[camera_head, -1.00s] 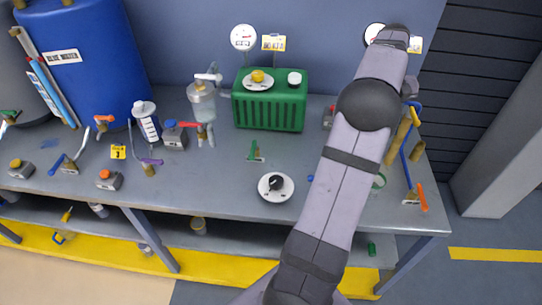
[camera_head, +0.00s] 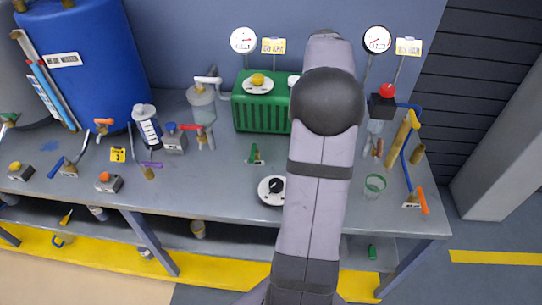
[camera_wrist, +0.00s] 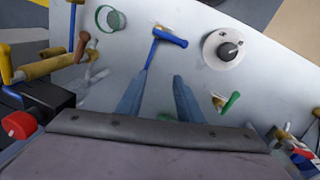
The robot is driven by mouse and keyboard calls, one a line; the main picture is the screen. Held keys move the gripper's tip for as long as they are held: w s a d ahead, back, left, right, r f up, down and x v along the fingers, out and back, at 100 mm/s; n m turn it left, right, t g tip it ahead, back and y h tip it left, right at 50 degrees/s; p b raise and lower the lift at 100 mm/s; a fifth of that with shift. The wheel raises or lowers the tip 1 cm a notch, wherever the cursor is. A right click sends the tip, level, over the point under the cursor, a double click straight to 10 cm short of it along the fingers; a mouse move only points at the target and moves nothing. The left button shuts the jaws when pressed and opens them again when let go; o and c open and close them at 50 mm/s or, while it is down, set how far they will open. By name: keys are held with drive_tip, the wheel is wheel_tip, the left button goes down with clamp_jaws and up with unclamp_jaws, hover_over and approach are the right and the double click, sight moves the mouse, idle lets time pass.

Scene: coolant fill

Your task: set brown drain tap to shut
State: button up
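The brown drain tap (camera_head: 377,148) shows in the head view below a clear vessel at the right of the bench, its handle roughly upright in the picture. In the wrist view its brown handle (camera_wrist: 82,45) is at the upper left, beside pale clear parts. My gripper (camera_wrist: 157,88) is open and empty, with its two blue fingers apart over the bench. The brown tap lies well to the left of the fingers in that view. In the head view my arm hides the gripper.
A black box with a red knob (camera_head: 387,91) stands by the tap; the red knob (camera_wrist: 18,125) is also in the wrist view. A green-rimmed glass (camera_head: 375,184), yellow cylinder (camera_head: 402,130) and orange-handled tap (camera_head: 423,200) are nearby. A blue-handled tap (camera_wrist: 168,38) lies beyond my fingers.

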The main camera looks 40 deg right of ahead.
drive_tip(key=w+a+f+n, duration=0.1)
drive_tip(key=w+a, duration=0.1)
drive_tip(key=a, duration=0.6)
drive_tip(key=w+a+f+n, duration=0.1)
drive_tip(key=a+f, duration=0.1)
drive_tip(key=a, duration=0.6)
drive_tip(key=shift+w+n+t, duration=0.3)
drive_tip(key=shift+w, duration=0.05)
drive_tip(key=m+g+p, duration=0.2)
drive_tip(key=m+p, duration=0.5)
drive_tip(key=m, duration=0.1)
approach(380, 149)
drive_tip(key=shift+p+x, duration=1.55)
drive_tip(key=shift+x, duration=2.5)
